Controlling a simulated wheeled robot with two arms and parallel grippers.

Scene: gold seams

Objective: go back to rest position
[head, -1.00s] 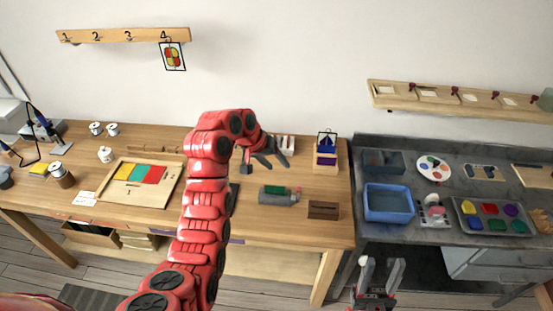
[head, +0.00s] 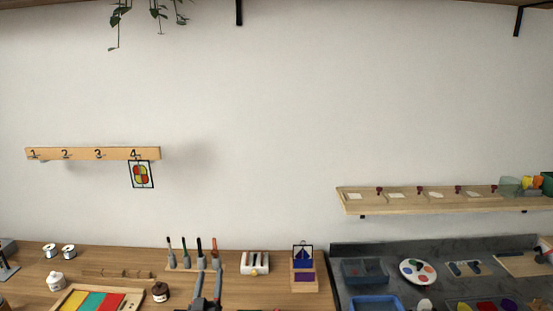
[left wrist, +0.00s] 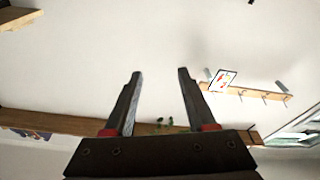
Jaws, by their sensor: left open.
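My left gripper (head: 208,285) shows at the bottom edge of the head view, its two fingers pointing up in front of the workbench. In the left wrist view the left gripper (left wrist: 157,75) is open, with nothing between its fingers and bare wall beyond. The rest of the left arm is out of the head view. My right gripper is not in view.
A numbered rail (head: 85,154) with a hanging stained-glass card (head: 141,174) is on the wall. A shelf (head: 440,204) is at right. The wooden bench (head: 235,290) holds a tool stand (head: 180,268) and a small panel on a holder (head: 304,281). The wall's middle is clear.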

